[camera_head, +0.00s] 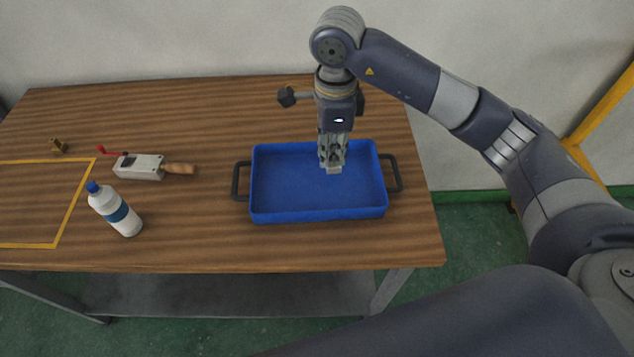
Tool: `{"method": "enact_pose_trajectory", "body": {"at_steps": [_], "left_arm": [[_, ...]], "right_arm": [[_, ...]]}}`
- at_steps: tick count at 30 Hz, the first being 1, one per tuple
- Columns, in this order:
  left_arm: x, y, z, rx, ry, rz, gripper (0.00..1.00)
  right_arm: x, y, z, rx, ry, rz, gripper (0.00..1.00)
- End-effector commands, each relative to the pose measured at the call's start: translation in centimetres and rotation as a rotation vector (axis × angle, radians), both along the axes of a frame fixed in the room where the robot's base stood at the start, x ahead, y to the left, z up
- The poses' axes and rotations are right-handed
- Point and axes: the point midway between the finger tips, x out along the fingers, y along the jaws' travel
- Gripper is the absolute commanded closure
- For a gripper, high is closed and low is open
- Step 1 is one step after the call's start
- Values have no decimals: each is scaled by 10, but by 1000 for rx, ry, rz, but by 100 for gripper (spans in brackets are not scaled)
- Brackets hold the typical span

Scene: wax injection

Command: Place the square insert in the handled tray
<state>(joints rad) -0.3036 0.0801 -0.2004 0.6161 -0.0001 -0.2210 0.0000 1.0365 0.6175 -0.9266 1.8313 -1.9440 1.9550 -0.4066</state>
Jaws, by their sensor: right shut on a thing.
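The handled tray (275,214) is blue with a dark handle at each end and sits on the right part of the wooden table. My right gripper (332,165) points straight down over the tray, right of its middle. It is shut on a small pale grey piece, the square insert (333,170), which shows just below the fingertips. The fingers hide most of the insert. I cannot tell whether the insert touches the tray floor. My left gripper is not in view.
A white bottle with a blue cap (118,212) stands left of the tray. A grey device with a wooden handle (140,167) lies behind it. A small brass-coloured piece (58,146) is at the far left, near yellow tape lines (77,200). The wooden table (200,245) is clear between bottle and tray.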

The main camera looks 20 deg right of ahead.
Motion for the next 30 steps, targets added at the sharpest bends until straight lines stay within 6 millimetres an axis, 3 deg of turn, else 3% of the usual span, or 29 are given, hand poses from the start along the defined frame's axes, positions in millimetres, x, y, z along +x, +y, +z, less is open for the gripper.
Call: {"method": "enact_pose_trajectory", "body": {"at_steps": [4, 12, 24, 30], "left_arm": [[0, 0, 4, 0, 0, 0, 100], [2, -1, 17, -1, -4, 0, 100], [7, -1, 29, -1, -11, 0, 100], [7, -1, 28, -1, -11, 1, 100]], "right_arm": [[2, 1, -8, 2, 8, -72, 100], [2, 1, -54, 1, 6, -78, 100], [2, 1, -97, 1, 6, -75, 100], [3, 1, -101, 1, 3, -74, 100]]}}
